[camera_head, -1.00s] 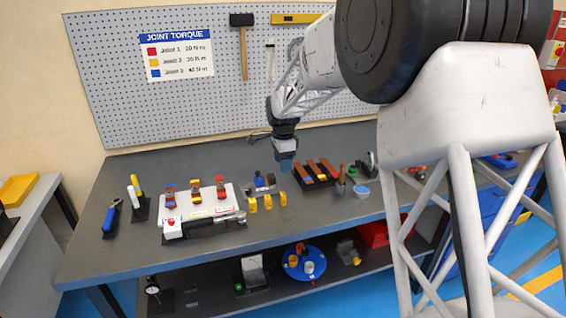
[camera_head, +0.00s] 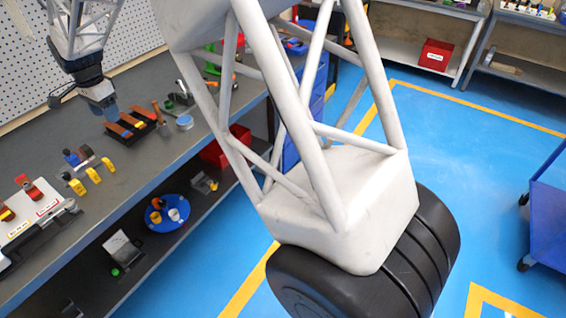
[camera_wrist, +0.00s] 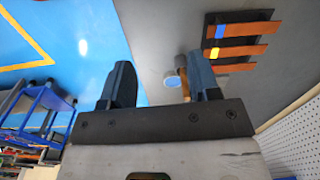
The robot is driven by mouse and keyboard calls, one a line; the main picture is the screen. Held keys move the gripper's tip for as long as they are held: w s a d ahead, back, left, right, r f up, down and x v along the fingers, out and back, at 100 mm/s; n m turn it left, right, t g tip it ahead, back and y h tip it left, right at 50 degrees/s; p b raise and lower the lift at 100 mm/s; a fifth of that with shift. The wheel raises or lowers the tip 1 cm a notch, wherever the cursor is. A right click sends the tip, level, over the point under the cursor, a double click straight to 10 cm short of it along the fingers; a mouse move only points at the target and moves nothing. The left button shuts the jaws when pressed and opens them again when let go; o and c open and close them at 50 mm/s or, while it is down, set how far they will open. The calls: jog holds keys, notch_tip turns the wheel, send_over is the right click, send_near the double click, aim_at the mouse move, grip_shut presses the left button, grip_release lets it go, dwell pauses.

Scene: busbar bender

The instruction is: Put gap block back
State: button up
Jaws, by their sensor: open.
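My gripper (camera_head: 109,108) is open and empty above the back of the bench, by the rack of copper-coloured bars. In the wrist view its two fingers (camera_wrist: 162,80) are apart with nothing held between them. I cannot tell for sure which piece is the gap block.
The black bar rack (camera_wrist: 211,43) carries several copper-coloured bars with blue and yellow marks. A round tin (camera_head: 184,121) stands beside it. A white fixture (camera_head: 35,218) is at the left. The shelf below holds a blue round tray (camera_head: 158,222). A pegboard (camera_head: 130,38) stands behind.

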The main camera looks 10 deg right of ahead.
jog(key=s+d+r+n, duration=0.1)
jog(key=s+d+r, duration=0.3)
jog(key=d, duration=0.6)
jog(key=s+d+r+n+t, duration=0.1)
jog(key=s+d+r, duration=0.3)
jog(key=d, duration=0.7)
jog(key=s+d+r+n, duration=0.25)
jog(key=s+d, duration=0.25)
jog(key=d, duration=0.5)
jog(key=s+d+f+n, duration=0.1)
jog(key=s+d+f, duration=0.1)
jog(key=s+d, duration=0.8)
jog(key=s+d+f+n+t, duration=0.1)
jog(key=s+d+f+n, duration=0.1)
jog(key=s+d, duration=0.8)
jog(key=s, duration=0.7)
jog(key=shift+f+n, duration=0.1)
jog(key=shift+n, duration=0.15)
